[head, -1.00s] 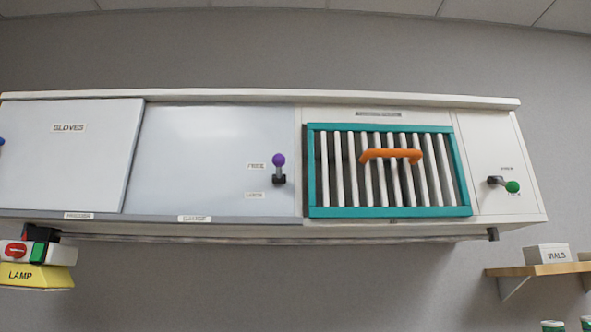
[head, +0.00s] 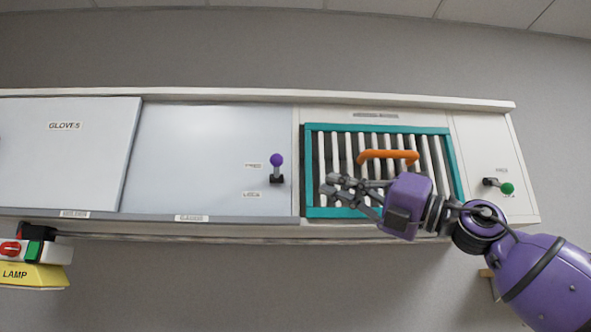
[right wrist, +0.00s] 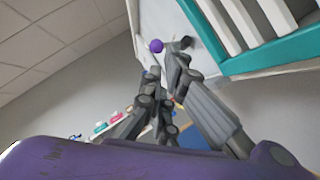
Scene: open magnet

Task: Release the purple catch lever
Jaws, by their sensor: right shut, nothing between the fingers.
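The catch lever's purple knob (head: 277,160) stands on a short stem above a dark base (head: 277,179), on the pale grey panel left of the teal-framed grille. The knob is level with the upper small label and points up. My right gripper (head: 327,185) is shut and empty, in front of the grille's left edge, to the right of the lever and apart from it in the picture. In the right wrist view the purple knob (right wrist: 156,46) shows just beyond the fingers (right wrist: 166,58). My left gripper is out of view.
The teal grille frame (head: 384,128) has an orange handle (head: 388,155). A green-knobbed lever (head: 507,188) sits at the cabinet's right end. A white sliding panel (head: 65,165) marked GLOVES is at left. A yellow LAMP box (head: 35,274) hangs below. The panel left of the lever is clear.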

